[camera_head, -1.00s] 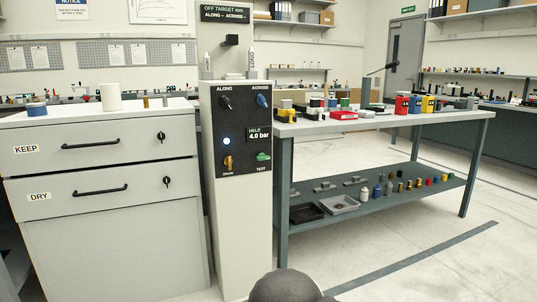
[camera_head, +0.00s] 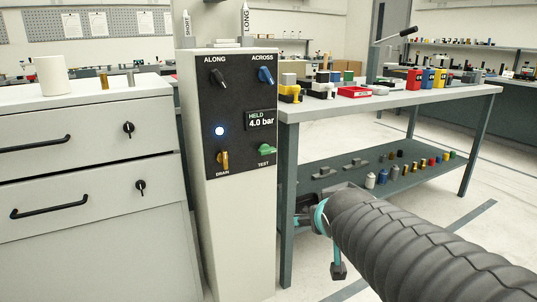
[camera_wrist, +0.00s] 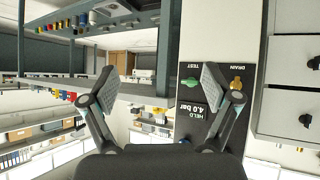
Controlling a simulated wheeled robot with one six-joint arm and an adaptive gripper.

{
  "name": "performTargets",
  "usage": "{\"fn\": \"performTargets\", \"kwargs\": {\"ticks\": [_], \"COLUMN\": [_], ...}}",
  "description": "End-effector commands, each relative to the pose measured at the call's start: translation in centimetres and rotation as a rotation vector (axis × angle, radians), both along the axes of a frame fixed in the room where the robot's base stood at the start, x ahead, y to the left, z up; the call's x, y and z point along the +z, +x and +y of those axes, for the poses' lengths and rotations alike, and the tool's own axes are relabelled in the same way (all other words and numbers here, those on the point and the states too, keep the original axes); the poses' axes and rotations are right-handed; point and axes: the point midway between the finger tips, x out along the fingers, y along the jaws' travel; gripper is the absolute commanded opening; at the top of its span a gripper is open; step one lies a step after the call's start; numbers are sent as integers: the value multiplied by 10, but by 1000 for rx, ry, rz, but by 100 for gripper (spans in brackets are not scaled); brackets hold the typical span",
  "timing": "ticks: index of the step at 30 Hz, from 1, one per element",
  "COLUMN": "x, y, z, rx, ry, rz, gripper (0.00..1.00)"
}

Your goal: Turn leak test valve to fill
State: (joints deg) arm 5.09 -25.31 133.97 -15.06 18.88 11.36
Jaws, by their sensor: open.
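The grey test post carries a black panel (camera_head: 238,115). On its lower right is a green knob (camera_head: 266,150) over the label TEST; its lever lies roughly sideways. The display (camera_head: 261,121) reads HELD 4.0 bar. My gripper (camera_wrist: 165,97) is open and empty, apart from the panel. The green knob shows between its fingers, nearer the right one. In the head view my arm covers much of the gripper.
Upper knobs are black ALONG (camera_head: 218,77) and blue ACROSS (camera_head: 265,76). A white drawer cabinet (camera_head: 85,158) stands left of the post. A workbench (camera_head: 400,97) with a lower shelf (camera_head: 405,170) of small parts stands right. Open floor lies in front of the bench.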

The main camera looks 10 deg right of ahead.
Motion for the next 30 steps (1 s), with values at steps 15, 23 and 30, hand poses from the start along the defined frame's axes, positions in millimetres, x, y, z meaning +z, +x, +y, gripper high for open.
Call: {"fn": "performTargets", "kwargs": {"ticks": [15, 23, 30], "x": [17, 9, 9], "y": [212, 235, 256], "z": [-1, 12, 21], "rx": [320, 446, 457], "ry": [70, 145, 151], "rz": [-555, -635, -640], "gripper": [88, 88, 88]}}
